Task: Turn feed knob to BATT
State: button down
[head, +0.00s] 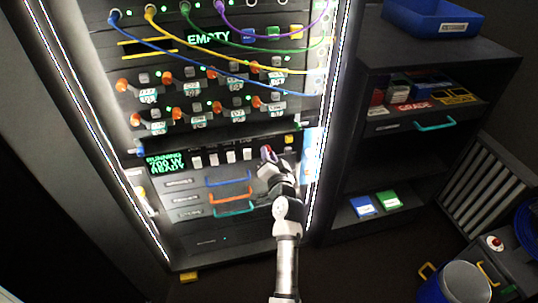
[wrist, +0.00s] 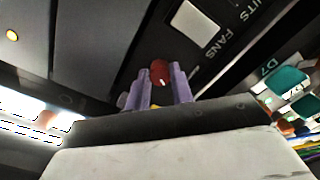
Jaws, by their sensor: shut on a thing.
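The feed knob shows as a red round knob (wrist: 160,70) with a light pointer mark, on the dark panel in the wrist view. The two purple fingers of my gripper (wrist: 163,82) stand on either side of it and are shut on it. In the head view my gripper (head: 268,157) reaches the right end of the panel row with the green display (head: 166,164). The fingers and wrist hide most of the knob there. I cannot read a BATT mark or tell the position that the pointer indicates.
Several white switches (head: 214,157) line the row left of my gripper, and drawers with coloured handles (head: 229,181) lie below. Orange-handled controls (head: 195,115) and looping cables (head: 220,52) are above. A dark shelf (head: 425,165) stands to the right.

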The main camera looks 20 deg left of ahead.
dwell(0.4)
jog(key=c, duration=1.2)
grip_release()
jog(key=b+v, duration=0.2)
jog(key=v, duration=1.1)
jog(key=shift+s+d+b, duration=0.3)
jog(key=shift+b, duration=0.05)
